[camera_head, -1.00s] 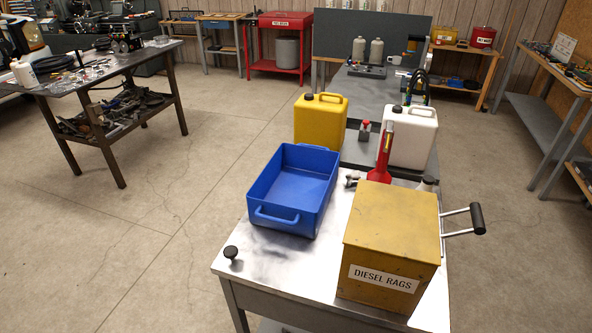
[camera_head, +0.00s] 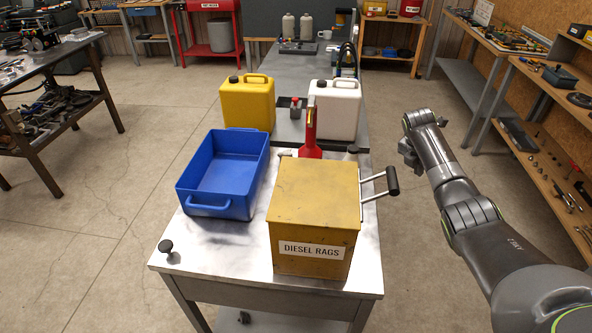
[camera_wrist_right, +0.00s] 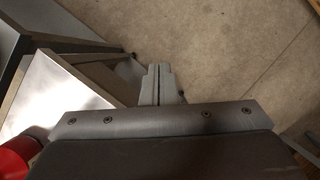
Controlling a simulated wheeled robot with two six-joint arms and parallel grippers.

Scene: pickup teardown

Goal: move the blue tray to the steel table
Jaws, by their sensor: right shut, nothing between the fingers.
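The blue tray (camera_head: 226,176) sits on the left part of the steel table (camera_head: 210,254), with a handle on its near side. It looks empty. A yellow box labelled Diesel Rags (camera_head: 314,218) stands to its right on the same table. My right gripper (camera_head: 411,158) is out over the floor, right of the table and apart from the tray. In the right wrist view its fingers (camera_wrist_right: 158,84) are together with nothing between them. My left gripper is not in view.
A yellow jerrycan (camera_head: 247,104), a white jerrycan (camera_head: 334,108) and a red bottle (camera_head: 310,138) stand behind the tray and box. A black knob (camera_head: 166,246) is at the table's front left. A dark workbench (camera_head: 40,62) is far left; shelves (camera_head: 545,110) line the right.

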